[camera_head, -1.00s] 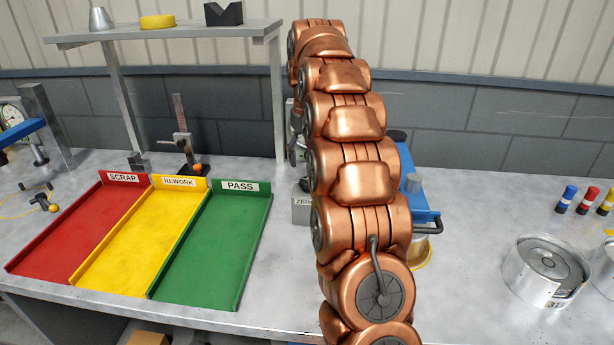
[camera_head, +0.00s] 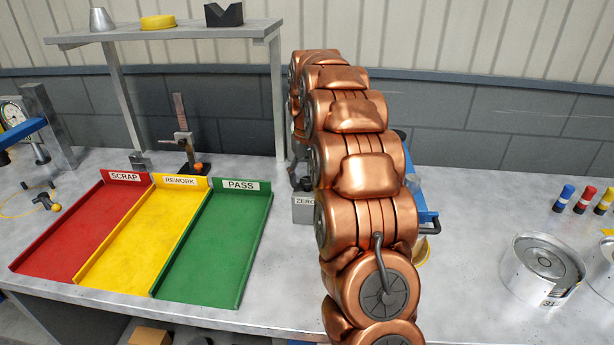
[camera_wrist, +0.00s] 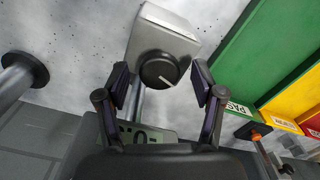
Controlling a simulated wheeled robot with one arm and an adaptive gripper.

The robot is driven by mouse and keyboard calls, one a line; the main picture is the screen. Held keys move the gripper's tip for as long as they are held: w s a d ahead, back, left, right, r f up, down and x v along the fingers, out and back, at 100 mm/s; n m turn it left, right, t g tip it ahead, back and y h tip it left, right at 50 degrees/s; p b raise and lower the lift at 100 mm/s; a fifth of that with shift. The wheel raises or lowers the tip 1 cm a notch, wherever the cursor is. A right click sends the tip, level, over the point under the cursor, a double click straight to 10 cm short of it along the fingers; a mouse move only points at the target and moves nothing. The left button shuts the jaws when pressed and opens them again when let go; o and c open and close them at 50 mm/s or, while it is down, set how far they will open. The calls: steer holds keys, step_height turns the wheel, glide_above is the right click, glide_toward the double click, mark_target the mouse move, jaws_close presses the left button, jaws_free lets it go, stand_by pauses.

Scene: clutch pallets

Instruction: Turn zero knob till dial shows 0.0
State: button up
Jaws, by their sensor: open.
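The zero knob (camera_wrist: 158,71) is a black round knob with a pale pointer line, on a grey box (camera_wrist: 166,24) in the wrist view. In the head view the box (camera_head: 304,212) carries a ZERO label and is partly hidden behind my arm. My gripper (camera_wrist: 164,80) is open, with one finger on each side of the knob and visible gaps to it. A greenish display (camera_wrist: 148,134) shows partly above my gripper's body; only a "0" and a mark beside it are readable, the rest is hidden.
A green PASS tray (camera_head: 214,245) lies left of the box, then a yellow REWORK tray (camera_head: 130,245) and a red SCRAP tray (camera_head: 75,230). A metal post (camera_wrist: 18,75) stands near the box. A metal housing (camera_head: 543,270) sits on the right of the bench.

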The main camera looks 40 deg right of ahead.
steer(key=shift+c, duration=0.4)
steer(key=c, duration=1.1)
steer(key=shift+o, duration=0.2)
steer(key=shift+m+b, duration=0.4)
steer(key=shift+b, duration=0.05)
steer(key=m+b, duration=0.3)
steer(key=m, duration=0.1)
steer(key=shift+f, duration=0.15)
steer(key=m+b, duration=0.2)
steer(key=m, duration=0.2)
steer(key=shift+r+m+b, duration=0.2)
steer(key=shift+m+b, duration=0.35)
steer(key=shift+m, duration=0.95)
